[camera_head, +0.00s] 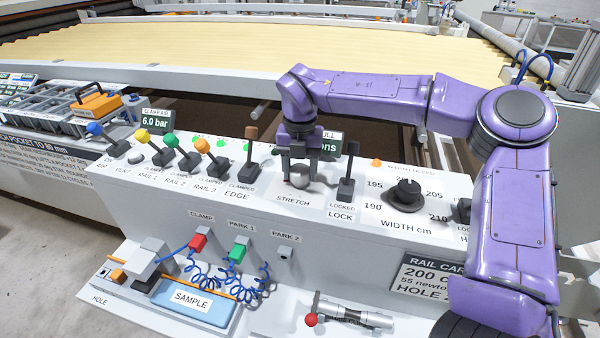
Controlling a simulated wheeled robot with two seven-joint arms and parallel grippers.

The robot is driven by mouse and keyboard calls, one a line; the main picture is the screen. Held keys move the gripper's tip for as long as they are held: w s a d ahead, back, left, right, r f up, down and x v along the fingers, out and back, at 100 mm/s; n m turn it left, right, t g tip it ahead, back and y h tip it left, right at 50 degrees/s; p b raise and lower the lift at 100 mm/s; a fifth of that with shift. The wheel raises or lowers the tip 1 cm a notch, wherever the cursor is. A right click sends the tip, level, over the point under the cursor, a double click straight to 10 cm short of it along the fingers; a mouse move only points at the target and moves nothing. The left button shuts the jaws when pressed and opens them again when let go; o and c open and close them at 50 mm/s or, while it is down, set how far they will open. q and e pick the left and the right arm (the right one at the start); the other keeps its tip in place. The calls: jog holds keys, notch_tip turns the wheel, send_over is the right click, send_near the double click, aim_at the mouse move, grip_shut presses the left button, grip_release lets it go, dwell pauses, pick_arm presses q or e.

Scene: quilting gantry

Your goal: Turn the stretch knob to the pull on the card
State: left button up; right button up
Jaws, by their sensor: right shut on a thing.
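The stretch knob (299,181) is a grey round knob on the white console, above the word STRETCH. My right gripper (299,172) comes down over it from above, its fingers on either side, shut on the knob. The pull display (330,146) behind is mostly hidden by my gripper; only "ULL" and "ons" show. The rail card (428,277) is a dark-headed plate on the console's front right. It reads "200 c", "55 newto" and "HOLE", its right part hidden by my right arm. My left gripper is not in view.
A dark lock lever (347,176) stands close right of the knob, with a brown-topped edge lever (248,160) to the left. Further right is the black width dial (407,194). Several coloured rail levers stand left. A lower shelf holds a blue sample pad (190,302) and coiled hoses.

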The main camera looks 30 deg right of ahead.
aim_at(300, 169)
jog(key=shift+m, duration=0.3)
jog(key=o, duration=1)
notch_tip(300, 169, up, 10)
jog(key=shift+r, duration=0.25)
jog(key=shift+r, duration=0.1)
